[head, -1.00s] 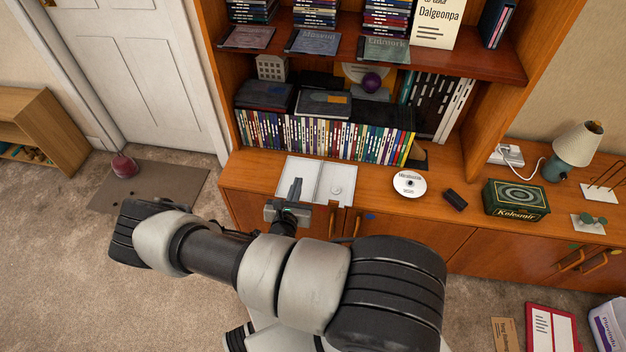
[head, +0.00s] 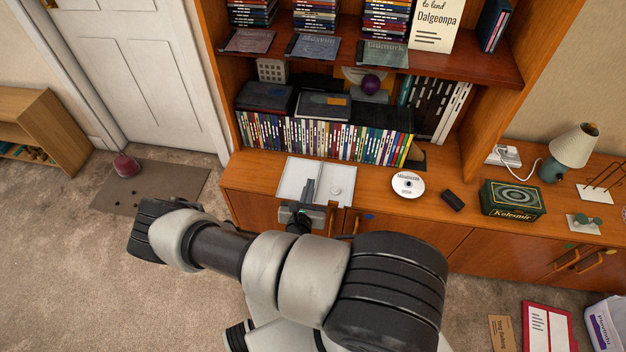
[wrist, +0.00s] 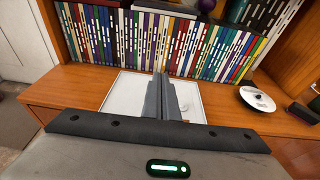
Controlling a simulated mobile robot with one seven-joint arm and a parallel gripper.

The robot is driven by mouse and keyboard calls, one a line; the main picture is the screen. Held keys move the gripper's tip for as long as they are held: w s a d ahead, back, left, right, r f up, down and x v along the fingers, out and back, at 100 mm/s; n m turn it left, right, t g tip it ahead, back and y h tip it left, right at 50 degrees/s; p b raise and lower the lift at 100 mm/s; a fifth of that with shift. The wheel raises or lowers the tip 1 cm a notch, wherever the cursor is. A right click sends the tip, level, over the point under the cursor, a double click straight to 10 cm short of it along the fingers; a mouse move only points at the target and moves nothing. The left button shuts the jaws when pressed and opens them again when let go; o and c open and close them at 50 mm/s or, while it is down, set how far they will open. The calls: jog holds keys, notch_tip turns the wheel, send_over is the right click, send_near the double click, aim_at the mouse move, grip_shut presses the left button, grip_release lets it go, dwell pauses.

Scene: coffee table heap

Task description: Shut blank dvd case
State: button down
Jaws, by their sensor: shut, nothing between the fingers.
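The blank DVD case lies open and flat on the wooden cabinet top, its white inside facing up; the head view shows its right half (head: 337,184) with a round hub and its left half (head: 291,181). It also shows in the wrist view (wrist: 126,96). My gripper (head: 309,187) is shut and empty, its fingers over the middle of the case near the fold. In the wrist view the closed fingers (wrist: 160,88) hide part of the case's middle. I cannot tell whether the fingertips touch it.
A white disc (head: 408,184) lies right of the case, with a small black box (head: 453,200) and a green tin (head: 514,199) further right. A row of upright cases (head: 320,138) stands close behind. The cabinet top left of the case is clear.

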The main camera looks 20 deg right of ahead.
jog(key=shift+s+d, duration=0.15)
jog(key=shift+s+d+f+p, duration=0.1)
jog(key=shift+s+d+p, duration=0.3)
jog(key=shift+s+d, duration=0.4)
jog(key=shift+w, duration=0.1)
dwell(0.6)
jog(key=f+p+v, duration=0.1)
jog(key=v, duration=0.5)
jog(key=shift+s+a+f+p, duration=0.2)
jog(key=shift+s+p, duration=0.1)
jog(key=shift+s, duration=0.15)
dwell(1.2)
